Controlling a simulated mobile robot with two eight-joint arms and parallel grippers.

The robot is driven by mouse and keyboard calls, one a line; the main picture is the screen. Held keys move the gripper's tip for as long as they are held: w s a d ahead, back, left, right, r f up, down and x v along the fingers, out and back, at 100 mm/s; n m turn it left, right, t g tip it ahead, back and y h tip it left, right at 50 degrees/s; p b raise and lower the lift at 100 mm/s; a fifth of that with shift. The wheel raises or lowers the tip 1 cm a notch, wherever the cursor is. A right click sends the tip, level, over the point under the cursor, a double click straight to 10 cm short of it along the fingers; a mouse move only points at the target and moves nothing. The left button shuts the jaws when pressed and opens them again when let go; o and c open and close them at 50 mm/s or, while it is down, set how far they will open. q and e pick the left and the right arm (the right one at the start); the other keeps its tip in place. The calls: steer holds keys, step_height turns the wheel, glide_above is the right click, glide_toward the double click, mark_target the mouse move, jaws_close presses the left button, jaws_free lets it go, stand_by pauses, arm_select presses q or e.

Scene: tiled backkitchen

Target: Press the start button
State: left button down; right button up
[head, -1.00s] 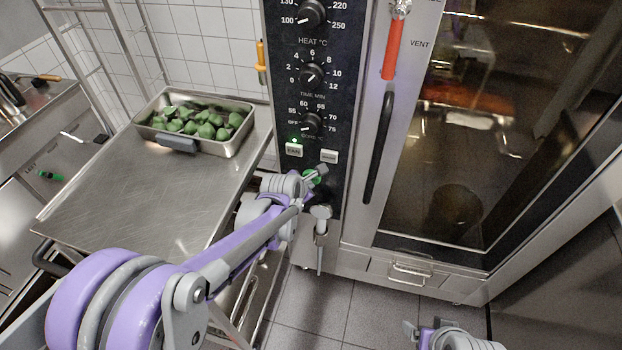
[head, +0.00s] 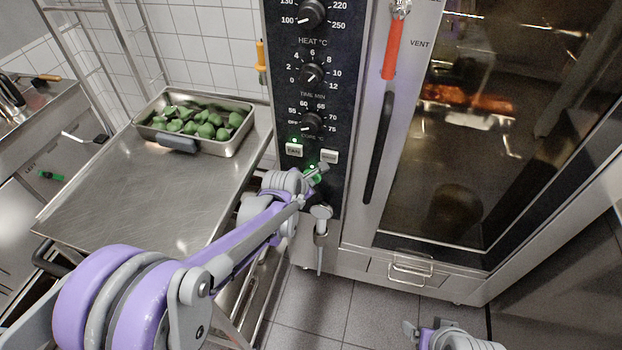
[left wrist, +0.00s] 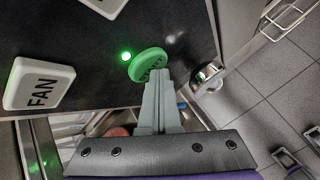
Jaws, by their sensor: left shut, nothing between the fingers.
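The round green start button (left wrist: 147,64) sits on the oven's black control panel in the left wrist view, and a green lamp beside it is lit. In the head view the button (head: 312,178) is partly hidden by my left gripper (head: 321,169). My left gripper is shut and empty. In the left wrist view its fingertips (left wrist: 158,76) overlap the button's lower edge, touching or very close to it. Part of my right gripper (head: 425,331) shows at the bottom edge, away from the panel; its fingers are not clear.
White buttons, including FAN (head: 294,150), and several knobs (head: 311,123) are on the panel. The oven's glass door (head: 480,150) is at the right, with a dark handle (head: 378,150). A tray of green vegetables (head: 238,146) stands on the steel table (head: 120,200) at the left.

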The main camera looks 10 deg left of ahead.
arm_select(q)
steer(key=shift+s, duration=0.8)
steer(key=s, duration=0.5)
steer(key=shift+a, duration=0.1)
stand_by(0.8)
steer(key=s+a+r+m+g+p, duration=0.1)
steer(key=s+r+m+p, duration=0.1)
steer(key=s+m, duration=0.6)
steer(key=s+a+r+m+g+p, duration=0.1)
steer(key=s+r+m+p, duration=0.2)
steer(key=s+m, duration=0.5)
steer(key=s+a+r+m+g+y+p, duration=0.1)
steer(key=s+r+m+p, duration=0.1)
steer(key=s+r+m, duration=0.3)
steer(key=s+m, duration=0.4)
steer(key=m, duration=0.2)
steer(key=shift+p, duration=0.4)
